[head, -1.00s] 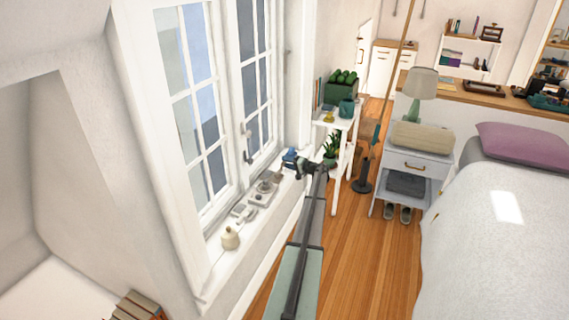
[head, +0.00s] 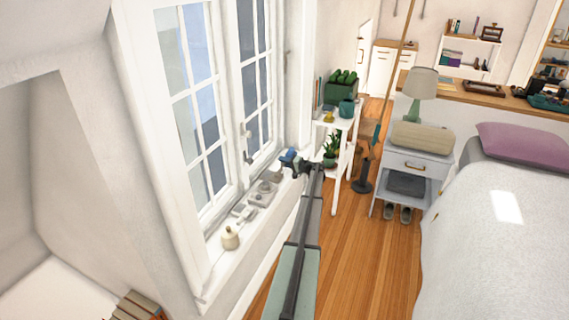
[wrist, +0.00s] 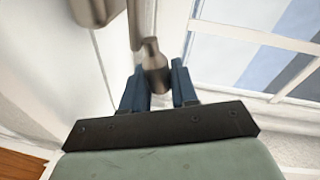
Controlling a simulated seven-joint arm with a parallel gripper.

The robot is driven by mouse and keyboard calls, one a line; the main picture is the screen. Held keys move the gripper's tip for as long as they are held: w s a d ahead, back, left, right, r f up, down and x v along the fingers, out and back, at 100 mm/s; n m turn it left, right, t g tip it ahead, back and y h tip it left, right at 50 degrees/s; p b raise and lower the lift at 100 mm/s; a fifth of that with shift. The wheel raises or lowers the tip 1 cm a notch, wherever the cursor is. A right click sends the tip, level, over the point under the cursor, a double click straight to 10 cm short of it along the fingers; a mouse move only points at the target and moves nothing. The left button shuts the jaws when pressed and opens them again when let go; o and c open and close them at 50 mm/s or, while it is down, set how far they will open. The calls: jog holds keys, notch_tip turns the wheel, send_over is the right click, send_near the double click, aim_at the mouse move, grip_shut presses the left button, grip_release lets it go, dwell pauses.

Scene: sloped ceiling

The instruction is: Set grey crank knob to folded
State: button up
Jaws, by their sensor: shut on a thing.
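The grey crank knob (wrist: 153,58) is a brownish-grey, bottle-shaped piece in the wrist view, standing between my two blue fingers. My gripper (wrist: 158,80) is shut on it. A grey bar runs up from behind the knob toward the top of the picture. In the head view my gripper (head: 288,157) is at the far end of the window sill (head: 213,283), close to the window frame. The knob cannot be made out there.
A cream pot (head: 230,238) and several small grey items stand along the sill. A white shelf stand (head: 345,124) with plants is just right of my gripper. In the wrist view another grey cylinder (wrist: 95,10) is at the top left.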

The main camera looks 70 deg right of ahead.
grip_shut()
jog(key=shift+f+m+y, duration=0.5)
jog(key=shift+f+m, duration=0.05)
jog(key=shift+m, duration=0.75)
jog(key=o, duration=0.8)
grip_release()
jog(key=shift+c, duration=0.2)
jog(key=shift+s, duration=0.1)
jog(key=s+a+r, duration=0.1)
jog(key=s+r, duration=0.1)
jog(key=s, duration=1.1)
jog(key=shift+s+a, duration=0.2)
